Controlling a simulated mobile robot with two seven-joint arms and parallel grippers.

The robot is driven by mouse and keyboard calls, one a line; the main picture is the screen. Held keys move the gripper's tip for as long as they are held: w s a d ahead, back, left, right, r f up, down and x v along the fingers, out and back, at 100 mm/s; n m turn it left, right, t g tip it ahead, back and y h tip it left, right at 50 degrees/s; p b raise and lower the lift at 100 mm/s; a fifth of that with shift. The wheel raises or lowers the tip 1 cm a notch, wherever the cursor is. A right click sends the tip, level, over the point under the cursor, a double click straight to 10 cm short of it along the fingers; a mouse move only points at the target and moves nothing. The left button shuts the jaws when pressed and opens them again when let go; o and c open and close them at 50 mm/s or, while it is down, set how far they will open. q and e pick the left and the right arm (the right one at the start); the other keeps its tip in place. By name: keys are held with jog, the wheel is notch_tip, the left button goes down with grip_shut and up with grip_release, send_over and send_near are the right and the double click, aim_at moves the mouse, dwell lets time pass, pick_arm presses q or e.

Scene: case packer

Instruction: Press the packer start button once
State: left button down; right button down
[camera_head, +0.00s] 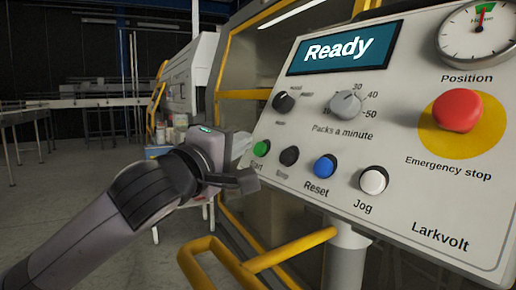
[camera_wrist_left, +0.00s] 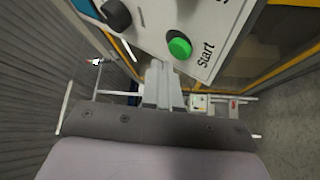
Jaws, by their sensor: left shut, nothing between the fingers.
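The green start button (camera_head: 261,149) is at the lower left of the slanted control panel (camera_head: 300,190), above the label "Start". It also shows in the left wrist view (camera_wrist_left: 180,48), just beyond the fingertips. My left gripper (camera_head: 243,150) is shut and empty, at the panel's left edge, close to the green button. In the left wrist view the closed fingers (camera_wrist_left: 162,82) point toward the panel, a little below and left of the button. A gap seems to separate them; contact cannot be made out. The screen (camera_head: 340,49) reads "Ready". My right gripper is not in view.
Beside the start button are a black Stop button (camera_head: 289,156), a blue Reset button (camera_head: 325,167) and a white Jog button (camera_head: 373,181). A red emergency stop (camera_head: 457,110) sits at the right. A yellow rail (camera_head: 240,265) stands below the panel.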

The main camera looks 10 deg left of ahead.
pick_arm(q)
jog(key=shift+w+d+f, duration=0.2)
jog(key=shift+w+d, duration=0.05)
jog(key=shift+d, duration=0.05)
dwell(0.4)
jog(key=shift+w+d+f, duration=0.2)
jog(key=shift+d, duration=0.05)
dwell(0.6)
jog(key=shift+s+a+r, duration=0.1)
dwell(0.4)
jog(key=shift+s+a+r, duration=0.25)
jog(key=shift+s+a, duration=0.1)
jog(key=shift+a, duration=0.05)
jog(key=s+a+r+p, duration=0.2)
jog(key=s+a, duration=0.1)
jog(key=shift+a+r, duration=0.15)
jog(key=shift+r, duration=0.1)
dwell(0.3)
dwell(0.6)
